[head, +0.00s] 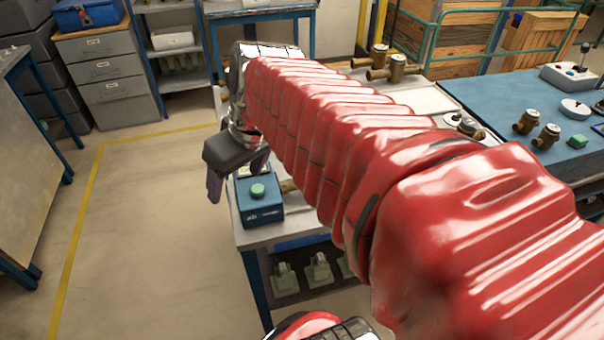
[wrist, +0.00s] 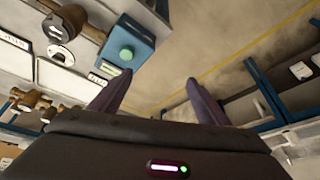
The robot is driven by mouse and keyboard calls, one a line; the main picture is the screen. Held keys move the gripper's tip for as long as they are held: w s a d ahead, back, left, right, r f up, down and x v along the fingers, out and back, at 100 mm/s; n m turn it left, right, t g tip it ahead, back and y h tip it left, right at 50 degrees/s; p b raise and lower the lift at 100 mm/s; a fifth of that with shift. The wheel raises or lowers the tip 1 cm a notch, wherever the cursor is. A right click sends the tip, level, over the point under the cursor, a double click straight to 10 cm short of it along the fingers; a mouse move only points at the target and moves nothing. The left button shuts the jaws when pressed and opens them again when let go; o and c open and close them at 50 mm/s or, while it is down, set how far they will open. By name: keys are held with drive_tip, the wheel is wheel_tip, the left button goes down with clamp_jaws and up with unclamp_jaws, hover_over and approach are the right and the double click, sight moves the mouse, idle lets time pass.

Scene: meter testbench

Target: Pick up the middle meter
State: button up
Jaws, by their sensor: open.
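My gripper (head: 237,173) hangs at the near left end of the white-topped bench, beside a blue box with a green button (head: 259,200). Its two fingers are apart with nothing between them, and the wrist view shows the open gap (wrist: 158,78) over the floor. Brass meters (head: 396,68) lie at the far end of the bench, behind my red arm. In the wrist view a brown and brass meter (wrist: 66,22) sits left of the blue box (wrist: 126,40), with other brass pieces (wrist: 28,100) at lower left. My arm hides much of the bench; I cannot tell which meter is the middle one.
A blue-topped table (head: 440,86) with more brass meters (head: 526,122) and a joystick box (head: 572,76) stands at right. Grey-green parts (head: 318,268) sit on the bench's lower shelf. Grey drawers (head: 112,75) stand at the back left. The floor (head: 140,220) at left is clear.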

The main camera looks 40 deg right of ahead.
drive_tip(key=s+d+f+n+y, duration=0.1)
drive_tip(key=s+d+n, duration=0.1)
drive_tip(key=d, duration=1)
drive_tip(key=s+d+n+y, duration=0.1)
drive_tip(key=s+d+n, duration=0.2)
drive_tip(key=d, duration=0.9)
drive_tip(key=shift+s+d+f+t, duration=0.25)
drive_tip(key=shift+s+f+t, duration=0.05)
drive_tip(key=shift+f+t, duration=0.1)
drive_tip(key=shift+x, duration=4.35)
drive_tip(key=shift+x, duration=2.6)
drive_tip(key=shift+a, duration=0.1)
